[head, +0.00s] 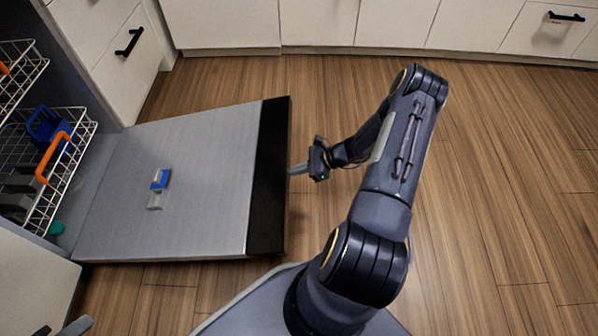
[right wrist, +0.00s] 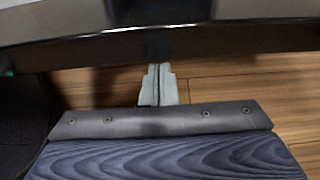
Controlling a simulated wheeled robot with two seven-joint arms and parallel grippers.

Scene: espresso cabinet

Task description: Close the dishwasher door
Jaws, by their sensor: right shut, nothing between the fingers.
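The dishwasher door (head: 190,215) lies open and about flat above the floor at the left of the head view, its grey inner face up and its black outer edge (head: 270,170) to the right. My right gripper (head: 293,169) is shut and empty, its fingertips at the black edge. In the right wrist view the shut fingers (right wrist: 157,75) point at the dark door edge (right wrist: 160,40), close to it; I cannot tell if they touch. A bit of something grey at the bottom left of the head view (head: 75,327) may be my left gripper, but this is unclear.
Wire racks (head: 60,170) with a blue item and orange handles stand inside the dishwasher at the left. A small blue and grey latch part (head: 158,188) sits on the door. White cabinets (head: 220,25) line the back. The wooden floor (head: 500,200) at right is clear.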

